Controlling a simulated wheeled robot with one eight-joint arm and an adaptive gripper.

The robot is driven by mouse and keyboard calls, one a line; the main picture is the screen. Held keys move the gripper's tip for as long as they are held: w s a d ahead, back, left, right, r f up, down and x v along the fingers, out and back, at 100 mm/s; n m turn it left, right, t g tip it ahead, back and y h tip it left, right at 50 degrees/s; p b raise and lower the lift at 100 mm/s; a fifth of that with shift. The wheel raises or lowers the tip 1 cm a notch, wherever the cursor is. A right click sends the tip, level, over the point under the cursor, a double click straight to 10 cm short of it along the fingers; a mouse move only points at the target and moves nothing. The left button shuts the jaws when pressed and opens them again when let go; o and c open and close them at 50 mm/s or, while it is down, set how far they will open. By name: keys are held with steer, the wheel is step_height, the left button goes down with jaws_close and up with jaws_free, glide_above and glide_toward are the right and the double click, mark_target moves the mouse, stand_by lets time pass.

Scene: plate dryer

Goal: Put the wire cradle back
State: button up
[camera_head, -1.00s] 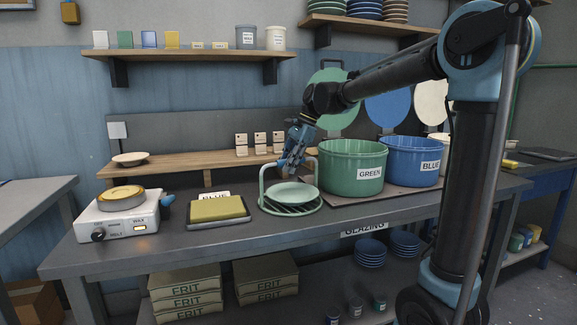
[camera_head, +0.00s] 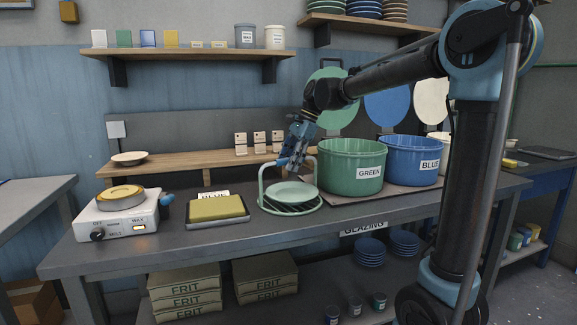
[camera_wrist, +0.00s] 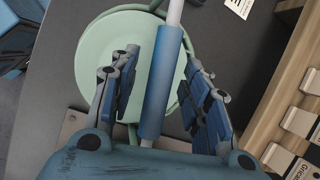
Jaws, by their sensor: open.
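The wire cradle (camera_head: 289,210) is pale green with a round wire base and a tall arched handle. The handle's blue grip (camera_wrist: 160,85) runs between my fingers in the wrist view, with the plate (camera_wrist: 105,30) below. My gripper (camera_head: 291,166) is at the top of the handle. In the wrist view my gripper (camera_wrist: 159,75) is open, with a finger on each side of the grip and gaps showing.
The green tub (camera_head: 350,169) stands close right of the cradle, with the blue tub (camera_head: 411,165) beyond. A yellow block on a tray (camera_head: 218,211) and a wax melter (camera_head: 118,217) stand to the left. A low wooden shelf (camera_head: 190,166) runs behind.

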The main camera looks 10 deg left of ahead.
steer(key=v, duration=1)
steer(key=s+d+f+n+t, duration=0.1)
steer(key=s+d+f, duration=0.1)
steer(key=d, duration=0.4)
steer(key=s+d+f+n, duration=0.1)
steer(key=s+d+f, duration=0.15)
steer(key=d, duration=0.35)
steer(key=s+d+f+n+t+h, duration=0.1)
steer(key=s+d+f+n+h, duration=0.1)
steer(key=s+d+f, duration=0.8)
steer(key=s+d+f+n+t+h, duration=0.1)
steer(key=s+d+f+n, duration=0.4)
steer(key=s+d+f, duration=0.5)
steer(key=d+f+h, duration=0.1)
steer(key=d+f, duration=0.3)
steer(key=f, duration=0.4)
steer(key=shift+d+f+t+h, duration=0.15)
steer(key=shift+d+t+h, duration=0.15)
steer(key=shift+t, duration=0.1)
steer(key=shift+w+f, duration=0.2)
steer(key=shift+w, duration=0.25)
